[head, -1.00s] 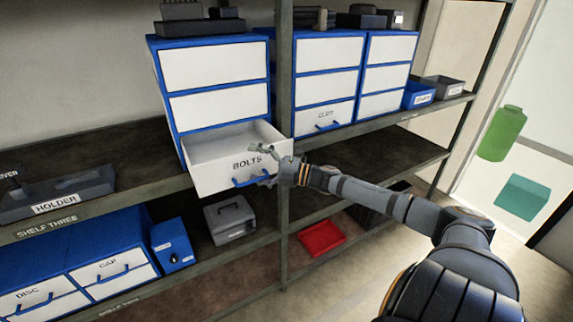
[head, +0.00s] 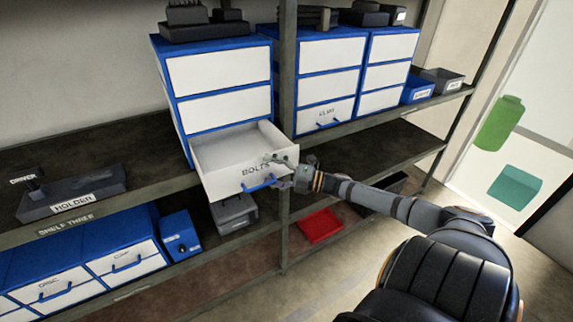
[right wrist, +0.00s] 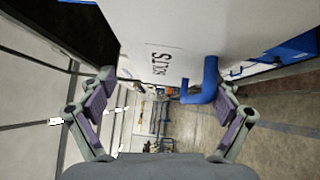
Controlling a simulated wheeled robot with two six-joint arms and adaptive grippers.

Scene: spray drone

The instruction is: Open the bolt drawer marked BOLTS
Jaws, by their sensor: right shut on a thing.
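The BOLTS drawer (head: 236,174), white with a blue handle (head: 260,183), is pulled well out of the left blue-and-white cabinet (head: 215,80). Its inside shows no contents. My right gripper (head: 277,172) is at the right end of the drawer front, shut on the drawer, with one finger near the top edge and the other by the handle. In the right wrist view the BOLTS front (right wrist: 160,50) lies close ahead, and the blue handle (right wrist: 204,82) is beside the right finger. The exact contact is unclear. My left gripper is out of view.
A shelf post (head: 287,90) stands just right of the drawer. A CLIPS drawer (head: 325,115) is shut in the cabinet beside it. A holder (head: 70,195) lies on the left shelf. A red tray (head: 320,225) and a grey case (head: 234,213) are below.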

